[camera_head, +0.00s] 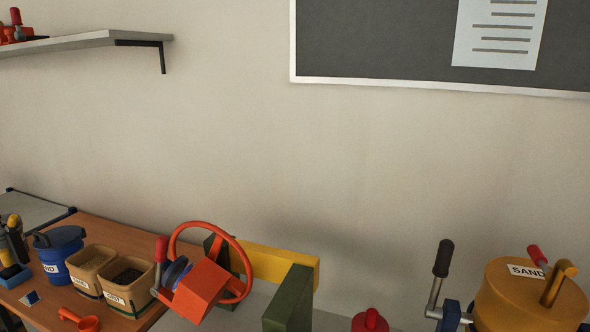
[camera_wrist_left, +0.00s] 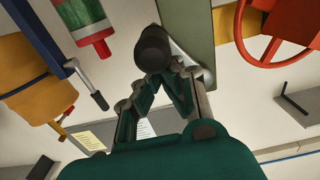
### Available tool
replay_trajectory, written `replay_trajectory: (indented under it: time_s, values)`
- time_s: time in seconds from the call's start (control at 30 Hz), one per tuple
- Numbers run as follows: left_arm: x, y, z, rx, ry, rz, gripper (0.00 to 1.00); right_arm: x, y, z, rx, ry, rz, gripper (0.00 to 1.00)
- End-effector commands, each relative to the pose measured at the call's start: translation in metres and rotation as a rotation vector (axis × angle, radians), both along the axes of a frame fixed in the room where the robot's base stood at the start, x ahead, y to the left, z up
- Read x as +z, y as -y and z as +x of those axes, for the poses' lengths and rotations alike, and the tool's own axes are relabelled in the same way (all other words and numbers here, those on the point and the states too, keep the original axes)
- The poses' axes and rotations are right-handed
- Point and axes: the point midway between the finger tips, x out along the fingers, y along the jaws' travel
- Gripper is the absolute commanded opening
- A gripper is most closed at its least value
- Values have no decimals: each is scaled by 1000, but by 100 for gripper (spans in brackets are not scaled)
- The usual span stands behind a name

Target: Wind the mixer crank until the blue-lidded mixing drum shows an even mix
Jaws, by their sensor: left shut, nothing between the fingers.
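A crank with a black grip (camera_head: 443,258) and a metal arm stands at the lower right of the head view, on a blue mount (camera_head: 450,314). In the wrist view, which looks upside down, a black-gripped crank (camera_wrist_left: 100,100) shows on a blue bar (camera_wrist_left: 42,32). My left gripper (camera_wrist_left: 168,66) is shut and empty in the wrist view, to the right of this crank and apart from it. My right gripper is not in view.
A yellow-orange drum labelled SAND (camera_head: 528,300) stands right of the crank. A red knob (camera_head: 370,321) is left of it. Green (camera_head: 289,300) and yellow (camera_head: 268,264) blocks and an orange wheel device (camera_head: 199,290) stand mid-left. Two tan bins (camera_head: 127,283) and an orange scoop (camera_head: 80,320) are farther left.

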Motion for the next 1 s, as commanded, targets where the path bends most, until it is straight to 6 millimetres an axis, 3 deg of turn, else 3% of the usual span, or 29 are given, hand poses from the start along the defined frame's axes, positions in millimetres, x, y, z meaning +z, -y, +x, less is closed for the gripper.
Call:
replay_trajectory:
  time_s: [0.07,0.33,0.67,1.0]
  values:
    - [-6,4,-5,-5,-31,8,0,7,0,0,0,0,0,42]
    - [20,22,-11,-4,-30,6,0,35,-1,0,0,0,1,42]
    - [23,26,-12,-3,-21,7,0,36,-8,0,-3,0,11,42]
    - [24,26,-12,-3,-19,6,42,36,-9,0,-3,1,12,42]
